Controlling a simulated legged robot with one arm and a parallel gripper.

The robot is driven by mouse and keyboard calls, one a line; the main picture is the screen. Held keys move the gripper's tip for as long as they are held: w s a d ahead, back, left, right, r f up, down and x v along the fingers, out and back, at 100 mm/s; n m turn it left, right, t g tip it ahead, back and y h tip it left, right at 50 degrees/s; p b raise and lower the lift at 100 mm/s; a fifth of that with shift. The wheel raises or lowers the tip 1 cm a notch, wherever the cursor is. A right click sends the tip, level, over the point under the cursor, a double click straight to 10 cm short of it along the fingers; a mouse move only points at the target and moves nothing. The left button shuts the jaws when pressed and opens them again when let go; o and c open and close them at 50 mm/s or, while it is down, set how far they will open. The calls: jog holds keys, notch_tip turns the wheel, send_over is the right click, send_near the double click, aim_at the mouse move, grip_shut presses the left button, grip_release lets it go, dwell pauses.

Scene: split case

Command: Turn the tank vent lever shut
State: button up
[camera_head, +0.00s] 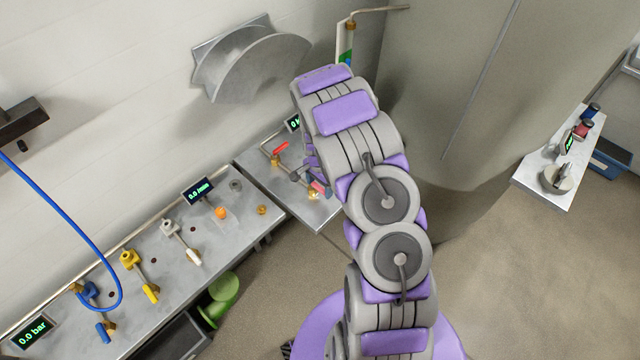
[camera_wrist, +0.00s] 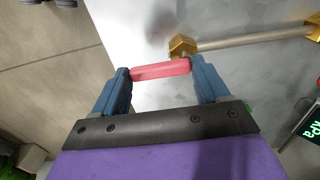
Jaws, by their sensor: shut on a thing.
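A red lever handle (camera_wrist: 161,70) sits between the two blue fingers of my gripper (camera_wrist: 160,76) in the wrist view, spanning from one finger to the other. My gripper is shut on it. A brass fitting (camera_wrist: 183,45) with a metal pipe lies just beyond the handle. In the head view the held red handle (camera_head: 319,187) shows partly beside my arm at the right end of the small metal bench; my arm hides much of this spot. Another red lever (camera_head: 280,147) stands further left on the same bench. I cannot read a label naming either lever.
A long metal bench (camera_head: 150,290) at the left carries blue, yellow, white and orange valves and displays. A blue hose (camera_head: 85,215) hangs over it. A large grey tank (camera_head: 450,100) stands behind my arm. A small white bench (camera_head: 572,150) stands at right. Floor between is clear.

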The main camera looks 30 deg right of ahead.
aim_at(320, 187)
jog(key=o, duration=1.1)
jog(key=shift+c, duration=0.2)
notch_tip(320, 187, up, 17)
jog(key=p, duration=0.1)
jog(key=shift+r, duration=0.1)
